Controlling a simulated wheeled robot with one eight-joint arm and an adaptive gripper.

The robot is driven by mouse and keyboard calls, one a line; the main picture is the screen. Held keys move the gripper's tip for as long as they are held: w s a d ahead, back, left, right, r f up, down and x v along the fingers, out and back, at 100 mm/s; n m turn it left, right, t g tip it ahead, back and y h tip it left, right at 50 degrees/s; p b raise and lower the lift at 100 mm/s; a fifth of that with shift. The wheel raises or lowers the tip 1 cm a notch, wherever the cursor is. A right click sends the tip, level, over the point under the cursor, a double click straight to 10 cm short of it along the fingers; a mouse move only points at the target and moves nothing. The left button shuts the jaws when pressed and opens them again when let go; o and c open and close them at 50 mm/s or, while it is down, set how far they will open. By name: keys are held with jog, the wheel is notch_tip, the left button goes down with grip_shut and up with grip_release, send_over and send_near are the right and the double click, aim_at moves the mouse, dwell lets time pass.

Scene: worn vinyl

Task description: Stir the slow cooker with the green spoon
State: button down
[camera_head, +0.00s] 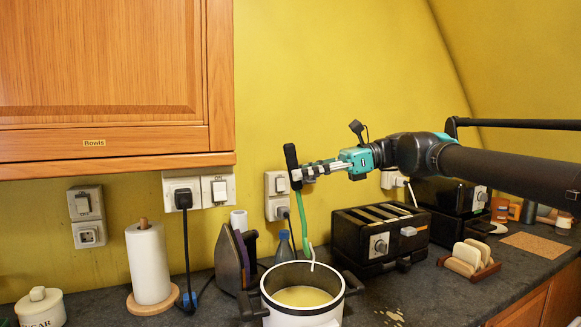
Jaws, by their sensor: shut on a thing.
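The slow cooker (300,316) is a white pot with a dark rim and dark side handles, at the bottom middle. It has no lid on, and pale yellow liquid (303,297) shows inside. My gripper (302,176) comes in from the right, well above the pot. It is shut on the green spoon (304,226), which hangs down almost upright. The spoon's green lower end is near the pot's back rim. A thin white hooked shape (312,257) shows beside that end; I cannot tell whether it belongs to the spoon. The fingers hide the spoon's grasped part.
A black toaster (362,238) stands right of the pot, with a bread rack (470,260) further right. An iron (231,260) and a blue bottle (284,247) stand behind left. A paper towel roll (148,264) is further left. A wooden cupboard (105,65) hangs upper left.

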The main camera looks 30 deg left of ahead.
jog(key=shift+a+r, duration=0.25)
jog(key=shift+a, duration=0.1)
notch_tip(320, 180, down, 18)
dwell(2.1)
jog(key=shift+d, duration=0.1)
dwell(0.4)
